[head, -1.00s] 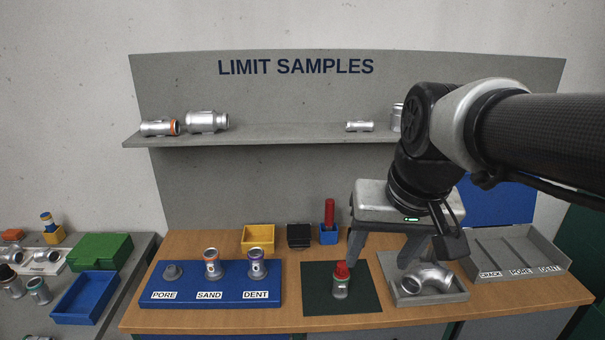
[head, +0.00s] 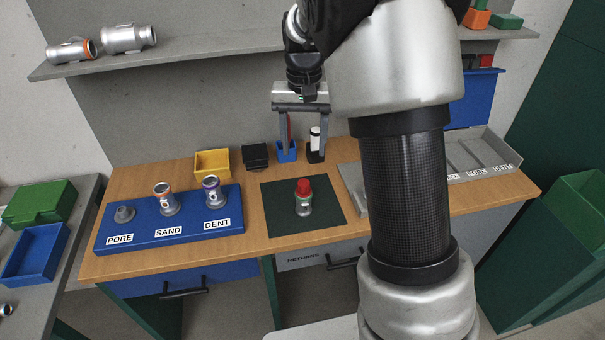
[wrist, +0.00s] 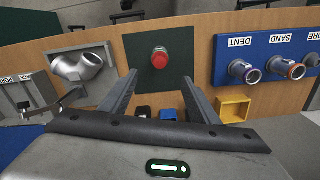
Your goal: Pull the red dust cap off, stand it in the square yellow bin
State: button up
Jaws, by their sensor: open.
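The red dust cap (head: 303,186) sits on top of a small silver casting (head: 304,206) that stands upright on the dark green mat (head: 329,222). In the wrist view the cap (wrist: 160,54) shows from above, ahead of and between the fingers. The square yellow bin (head: 213,163) stands at the back of the bench, left of the mat; it also shows in the wrist view (wrist: 234,110). My gripper (head: 301,152) is open and empty, in the air toward the back of the bench, apart from the cap. Its open fingers (wrist: 160,92) also show in the wrist view.
A blue stand (head: 166,229) with several castings labelled PORE, SAND and DENT is left of the mat. A black box (head: 255,157) and a blue holder (head: 287,154) stand behind it. A grey tray holds an elbow casting (wrist: 87,64). My arm hides part of the bench's right side.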

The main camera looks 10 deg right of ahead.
aim_at(304, 182)
notch_tip(304, 182, down, 13)
jog(key=shift+b, duration=0.6)
jog(key=c, duration=1.3)
jog(key=shift+r+p, duration=1.4)
jog(key=shift+r, duration=0.55)
jog(key=shift+r+p, duration=1.5)
jog(key=shift+r, duration=0.55)
